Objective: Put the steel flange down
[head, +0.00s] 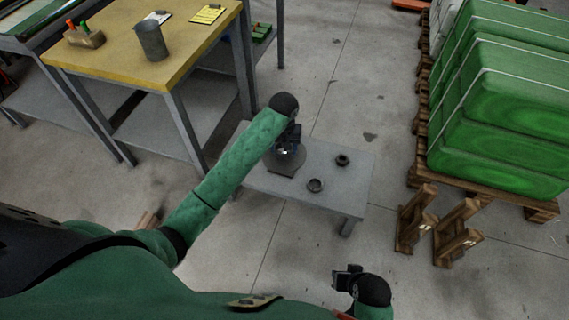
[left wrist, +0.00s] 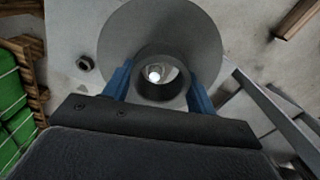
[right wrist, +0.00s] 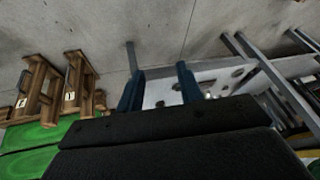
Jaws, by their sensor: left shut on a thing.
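The steel flange (left wrist: 185,32) is a wide grey disc with a raised round hub and a central hole. In the left wrist view my left gripper (left wrist: 158,80) is shut on the hub, one blue finger on each side. In the head view the flange (head: 291,160) shows under my left gripper (head: 287,142), over the left part of a low grey bench (head: 345,194). I cannot tell whether it touches the bench top. My right gripper (right wrist: 160,83) is open and empty, with its fingers apart; in the head view it is off the bench's near side.
A small ring (head: 315,185) and a nut-like part (head: 343,160) lie on the bench's right half. A yellow-topped table (head: 120,62) with a grey cup (head: 152,42) stands at the left. Green sacks (head: 500,115) on pallets and wooden stands (head: 415,218) are at the right.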

